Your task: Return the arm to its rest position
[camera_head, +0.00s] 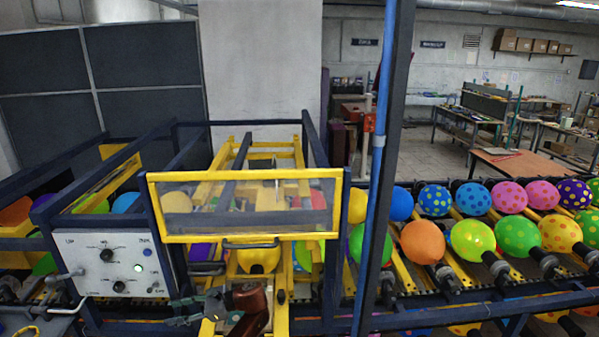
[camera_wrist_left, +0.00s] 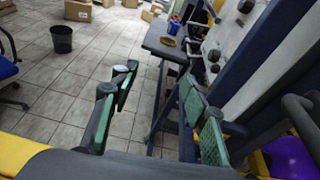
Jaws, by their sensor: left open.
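My left gripper (camera_head: 183,311) is low in the head view, in front of the machine and just right of the white control panel (camera_head: 115,258). In the left wrist view the gripper (camera_wrist_left: 157,84) has its two green-padded fingers spread well apart, with nothing between them. The gap looks out over the tiled floor and a small dark table. My right gripper is in neither view.
The yellow-framed clear guard (camera_head: 245,238) stands above and behind the gripper. Several balloons sit on the conveyor, such as an orange one (camera_head: 422,241). A blue-grey post (camera_head: 376,170) rises on the right. A black bin (camera_wrist_left: 62,39) stands on open floor.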

